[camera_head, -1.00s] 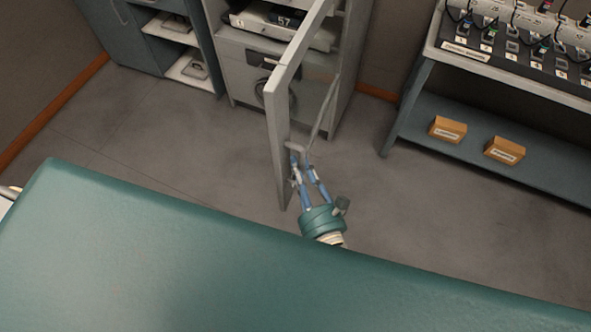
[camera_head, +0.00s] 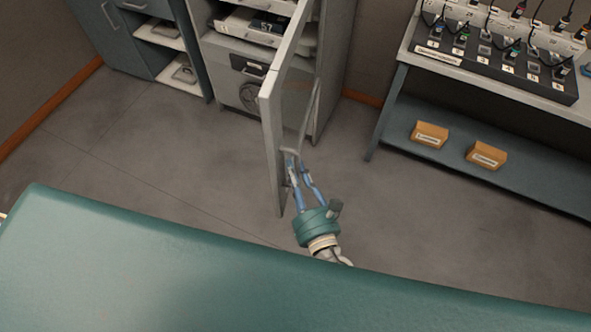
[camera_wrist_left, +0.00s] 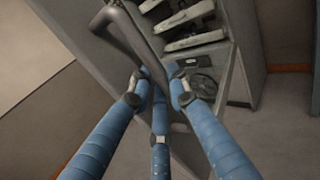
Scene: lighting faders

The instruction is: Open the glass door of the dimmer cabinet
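The dimmer cabinet (camera_head: 335,70) is a pale grey cabinet at the top middle of the head view, with units on its shelves. Its framed glass door (camera_head: 271,140) stands swung well out from the front, seen nearly edge-on. The grey bar handle (camera_head: 290,152) is low on the door in that view; it also shows large in the left wrist view (camera_wrist_left: 127,32). My left gripper (camera_head: 297,168) has blue fingers with grey tips. The fingers close around the lower part of the handle in the wrist view (camera_wrist_left: 160,84). My right gripper is out of view.
A bench (camera_head: 480,85) with a fader console (camera_head: 495,62) stands at the right, with two small boxes (camera_head: 429,135) (camera_head: 486,155) on its lower shelf. A darker cabinet (camera_head: 120,50) is at the left. The floor (camera_head: 160,150) between is clear.

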